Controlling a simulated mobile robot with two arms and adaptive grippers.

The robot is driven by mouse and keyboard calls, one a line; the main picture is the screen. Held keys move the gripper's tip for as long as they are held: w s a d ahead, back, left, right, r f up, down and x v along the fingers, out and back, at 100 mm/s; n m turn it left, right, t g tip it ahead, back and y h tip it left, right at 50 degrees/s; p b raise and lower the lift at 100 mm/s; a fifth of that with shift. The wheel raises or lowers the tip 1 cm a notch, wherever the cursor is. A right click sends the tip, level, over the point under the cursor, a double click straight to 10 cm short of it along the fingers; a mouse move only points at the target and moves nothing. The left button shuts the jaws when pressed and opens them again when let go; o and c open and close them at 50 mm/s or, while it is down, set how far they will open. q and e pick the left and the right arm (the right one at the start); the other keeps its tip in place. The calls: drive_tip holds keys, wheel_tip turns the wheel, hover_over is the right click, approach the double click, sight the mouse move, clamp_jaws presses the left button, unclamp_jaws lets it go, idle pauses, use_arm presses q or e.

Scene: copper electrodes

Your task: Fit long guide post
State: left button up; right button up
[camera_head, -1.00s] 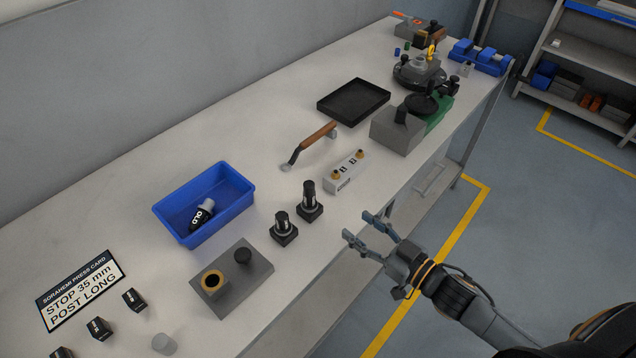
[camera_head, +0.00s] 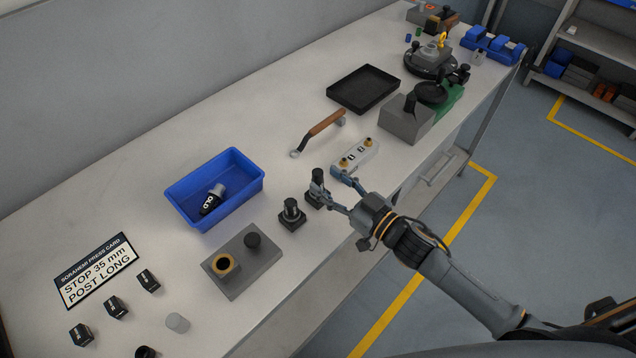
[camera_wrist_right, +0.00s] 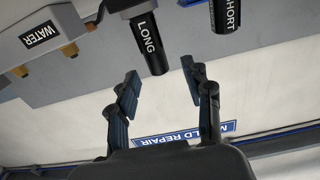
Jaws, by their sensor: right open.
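The long guide post (camera_head: 317,185) stands upright in a dark square base near the front table edge. In the right wrist view it is the black cylinder marked LONG (camera_wrist_right: 148,42). My right gripper (camera_head: 334,186) is open beside it. In the right wrist view its open fingers (camera_wrist_right: 160,78) lie to either side of the LONG post's end, with gaps on both sides. A shorter post (camera_head: 291,212) stands in its own base nearby; it shows marked SHORT (camera_wrist_right: 227,15). A grey plate (camera_head: 262,272) carries a brass-rimmed bushing (camera_head: 223,265) and a black knob. My left gripper is out of view.
A blue bin (camera_head: 252,187) holds a part marked OLD. A card (camera_head: 96,268) reads STOP 35 mm, POST LONG. A white WATER block (camera_head: 357,157), a wooden-handled tool (camera_head: 322,128) and a black tray (camera_head: 364,90) lie beyond. Small black blocks are at lower left.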

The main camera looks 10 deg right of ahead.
sight(322, 176)
drive_tip(key=p+x, duration=0.1)
drive_tip(key=x, duration=0.3)
drive_tip(key=shift+w, duration=0.15)
drive_tip(key=shift+r, duration=0.15)
clamp_jaws()
